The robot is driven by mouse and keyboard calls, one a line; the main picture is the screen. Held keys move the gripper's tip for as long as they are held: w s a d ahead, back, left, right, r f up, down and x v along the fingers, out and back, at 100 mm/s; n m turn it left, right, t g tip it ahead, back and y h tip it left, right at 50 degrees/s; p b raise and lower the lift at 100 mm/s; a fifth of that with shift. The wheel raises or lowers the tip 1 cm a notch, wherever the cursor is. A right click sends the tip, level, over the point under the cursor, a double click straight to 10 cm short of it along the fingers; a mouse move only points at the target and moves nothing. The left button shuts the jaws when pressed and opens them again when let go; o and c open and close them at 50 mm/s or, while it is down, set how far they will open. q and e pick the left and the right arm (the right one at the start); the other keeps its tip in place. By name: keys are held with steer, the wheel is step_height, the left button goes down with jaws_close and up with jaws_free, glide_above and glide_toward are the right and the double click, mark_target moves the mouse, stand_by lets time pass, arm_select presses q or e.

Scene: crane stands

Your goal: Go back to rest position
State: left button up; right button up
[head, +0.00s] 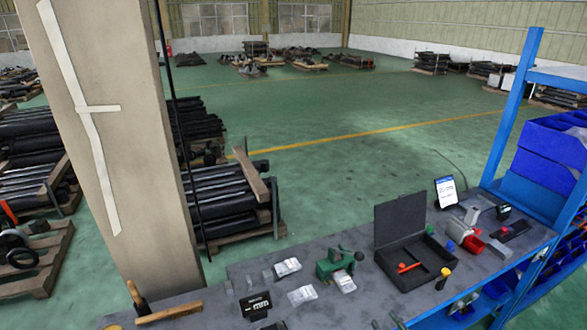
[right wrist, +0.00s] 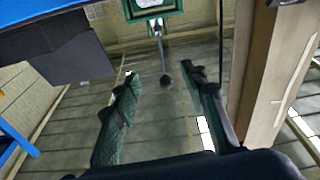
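My right gripper (right wrist: 164,76) shows in the right wrist view with its two fingers spread wide apart. It is open, and nothing is held between the fingers. In the head view I cannot clearly make out either gripper. My left gripper is not in view. The grey workbench (head: 225,310) lies below the head camera. It carries an open black case (head: 400,219) with a red-handled tool inside, a green device (head: 337,264), small clear bags and a hammer.
A thick pillar (head: 125,130) stands at the left, by the bench. A blue shelf rack (head: 515,100) with blue bins (head: 553,153) stands at the right. Racks of dark bars (head: 225,200) lie beyond the bench. The green floor (head: 330,120) farther back is largely clear.

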steer(key=s+d+f+m+g+h, duration=0.35)
steer(key=s+f+h, duration=0.2)
steer(key=f, duration=0.35)
steer(key=s+d+f+m+g+h, duration=0.1)
steer(key=s+f+g, duration=0.25)
steer(key=s, duration=0.55)
steer(key=s+d+f+g+h, duration=0.1)
steer(key=s+f+g, duration=0.25)
steer(key=s, duration=0.55)
steer(key=s+d+f+m+g+h, duration=0.1)
steer(key=s+d+f+g, duration=0.2)
steer(key=s, duration=0.7)
step_height(320, 180, down, 30)
steer(key=s+a+g, duration=0.2)
steer(key=a+g, duration=0.1)
steer(key=s+f+n, duration=0.1)
steer(key=s+f, duration=1.5)
steer(key=s, duration=0.3)
steer(key=shift+s+f+g+y, duration=0.2)
steer(key=shift+f+g+y, duration=0.1)
steer(key=shift+g+y, duration=0.05)
steer(key=shift+c, duration=0.3)
